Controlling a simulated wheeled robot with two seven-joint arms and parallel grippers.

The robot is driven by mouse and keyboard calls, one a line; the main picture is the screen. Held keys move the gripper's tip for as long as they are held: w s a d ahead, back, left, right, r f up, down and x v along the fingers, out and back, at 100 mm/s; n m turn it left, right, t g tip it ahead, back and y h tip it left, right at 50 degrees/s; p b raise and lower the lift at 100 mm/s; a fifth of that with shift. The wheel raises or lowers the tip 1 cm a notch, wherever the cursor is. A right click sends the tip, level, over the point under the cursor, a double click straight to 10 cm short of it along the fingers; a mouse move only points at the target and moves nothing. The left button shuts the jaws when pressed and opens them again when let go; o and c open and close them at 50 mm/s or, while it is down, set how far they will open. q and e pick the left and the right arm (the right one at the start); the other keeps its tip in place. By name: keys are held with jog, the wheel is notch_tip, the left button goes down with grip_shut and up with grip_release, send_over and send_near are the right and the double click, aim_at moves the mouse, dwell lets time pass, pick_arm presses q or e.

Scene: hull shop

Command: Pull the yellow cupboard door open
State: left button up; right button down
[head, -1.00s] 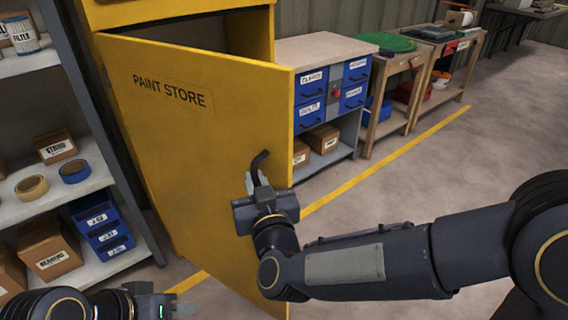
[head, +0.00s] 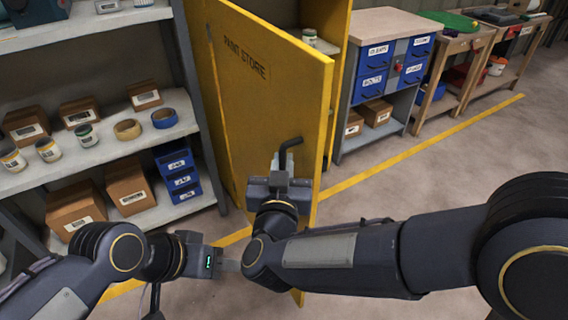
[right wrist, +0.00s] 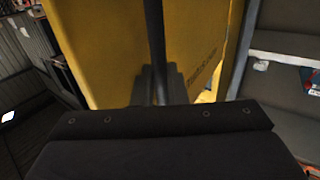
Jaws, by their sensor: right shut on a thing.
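The yellow cupboard door (head: 245,110), marked PAINT STORE, stands ajar in the head view, swung out toward me. Part of the cupboard's inside shows behind its right edge, with a small can (head: 309,38) on a shelf. The dark handle (head: 291,144) is near the door's free edge. My right gripper (head: 283,163) is shut on the handle. In the right wrist view the handle (right wrist: 155,50) runs as a dark bar into the fingers, with the yellow door behind.
A grey shelf unit (head: 60,180) with boxes, tape rolls and blue bins stands close at the left of the door. A cabinet with blue drawers (head: 377,55) and workbenches (head: 448,60) stand at the right. The floor at the right is clear, with a yellow line (head: 420,145).

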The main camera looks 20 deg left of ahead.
jog(key=shift+a+r, duration=0.1)
jog(key=shift+r, duration=0.1)
jog(key=c, duration=1.5)
grip_release()
jog(key=shift+w+f, duration=0.1)
jog(key=shift+w, duration=0.05)
jog(key=shift+c, duration=0.2)
jog(key=p+v, duration=0.1)
jog(key=v, duration=0.7)
jog(key=shift+w, duration=0.1)
